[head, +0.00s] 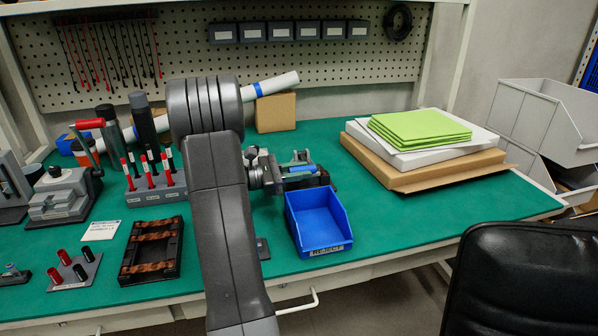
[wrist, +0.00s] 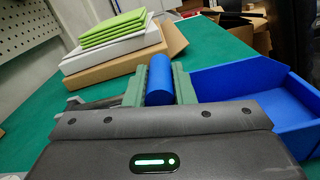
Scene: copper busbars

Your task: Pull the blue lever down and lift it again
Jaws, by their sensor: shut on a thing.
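The blue lever (wrist: 160,80) shows its rounded blue grip in the wrist view, standing between the two green fingers of my gripper (wrist: 159,88). In the head view the blue lever (head: 302,168) is a small blue piece at my gripper (head: 300,174), behind the blue bin. My gripper is shut on the blue lever, with a finger on each side. The lever's lower part and its mount are hidden by my gripper and arm, so I cannot tell its exact angle.
An open blue bin (head: 320,222) stands close in front of my gripper. A cardboard box (head: 425,172) with white and green sheets lies to the right. A grey rack (head: 155,192) of red-and-white pens and a black tray (head: 152,262) with copper bars are left of my arm.

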